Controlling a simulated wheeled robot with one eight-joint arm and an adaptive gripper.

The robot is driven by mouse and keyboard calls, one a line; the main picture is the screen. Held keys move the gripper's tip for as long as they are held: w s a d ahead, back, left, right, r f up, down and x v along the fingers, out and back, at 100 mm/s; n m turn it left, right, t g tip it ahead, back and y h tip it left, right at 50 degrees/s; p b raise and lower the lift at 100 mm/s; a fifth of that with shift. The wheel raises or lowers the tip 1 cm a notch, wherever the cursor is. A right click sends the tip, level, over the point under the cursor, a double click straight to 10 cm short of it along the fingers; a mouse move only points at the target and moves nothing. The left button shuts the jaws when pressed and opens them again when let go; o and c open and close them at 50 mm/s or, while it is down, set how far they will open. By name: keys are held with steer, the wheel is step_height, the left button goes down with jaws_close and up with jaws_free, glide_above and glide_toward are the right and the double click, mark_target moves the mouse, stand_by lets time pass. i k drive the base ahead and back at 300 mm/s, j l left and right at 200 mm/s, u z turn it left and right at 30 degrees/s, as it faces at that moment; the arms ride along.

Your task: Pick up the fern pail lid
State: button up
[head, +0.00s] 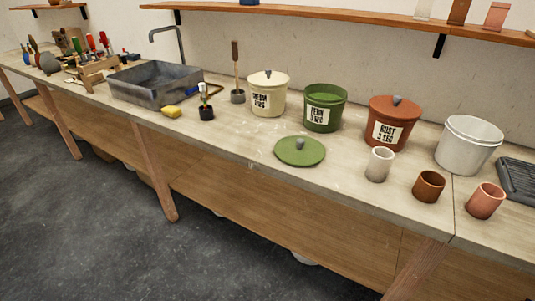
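The fern pail lid (310,152) is a round, flat green disc with a small grey knob on top. It lies knob up on the bench, near the front edge and in front of the pails. The fern pail (323,118) stands behind it, uncovered, green, with a white label and green contents showing at the top. My gripper is not in view.
The cream pail (268,101) and rust pail (388,136) both have lids on. Cups, including a pale one (379,165), stand right of the green lid; a white bucket (467,152) is behind them. The bench (245,140) is clear left of the lid.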

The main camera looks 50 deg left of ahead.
mark_target(296, 149)
steer(key=i+l+u, duration=0.1)
steer(key=u, duration=1.85)
steer(key=i+l+u, duration=0.1)
steer(key=l+u, duration=0.15)
steer(key=l, duration=0.3)
